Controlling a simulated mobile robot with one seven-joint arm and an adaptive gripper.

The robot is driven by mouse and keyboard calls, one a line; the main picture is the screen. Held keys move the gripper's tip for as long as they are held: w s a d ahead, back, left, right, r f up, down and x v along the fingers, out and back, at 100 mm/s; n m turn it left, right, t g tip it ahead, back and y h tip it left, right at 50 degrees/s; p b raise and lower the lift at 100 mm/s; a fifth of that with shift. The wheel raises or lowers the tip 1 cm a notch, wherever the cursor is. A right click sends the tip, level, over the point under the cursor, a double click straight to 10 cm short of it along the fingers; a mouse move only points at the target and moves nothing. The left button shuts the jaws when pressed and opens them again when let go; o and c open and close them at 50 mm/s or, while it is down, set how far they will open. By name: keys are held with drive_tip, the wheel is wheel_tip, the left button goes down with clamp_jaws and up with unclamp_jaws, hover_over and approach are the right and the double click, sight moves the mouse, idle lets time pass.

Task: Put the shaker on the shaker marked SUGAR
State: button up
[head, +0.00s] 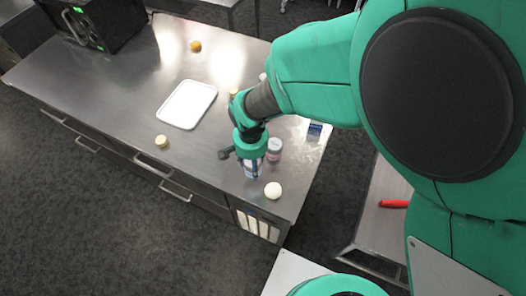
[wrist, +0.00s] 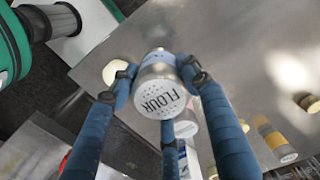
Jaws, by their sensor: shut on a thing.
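A metal shaker marked FLOUR (wrist: 158,92) is between the blue fingers of my gripper (wrist: 158,70) in the wrist view, and my gripper is shut on it. The head view shows my gripper (head: 252,166) over the right end of the steel counter, its fingers largely covering the held shaker. A second shaker with a pinkish band (head: 275,148) stands just right of my gripper. It also shows partly behind the held one in the wrist view (wrist: 187,129). No SUGAR marking is readable on it. I cannot tell whether the held shaker touches the counter.
A round white item (head: 273,190) lies near the counter's front right corner. A blue box (head: 315,130) stands by the right edge. A white tray (head: 187,104), a small yellowish jar (head: 161,141) and an orange item (head: 195,46) are farther left. The counter's left half has free room.

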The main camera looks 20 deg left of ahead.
drive_tip(key=d+r+p, duration=0.5)
drive_tip(key=d+r, duration=0.4)
drive_tip(key=d, duration=0.4)
drive_tip(key=shift+s+n, duration=0.15)
drive_tip(key=shift+n, duration=0.15)
drive_tip(key=shift+r, duration=0.1)
approach(275, 144)
drive_tip(key=shift+a+p, duration=0.1)
drive_tip(key=shift+p, duration=0.35)
drive_tip(key=shift+f, duration=1.7)
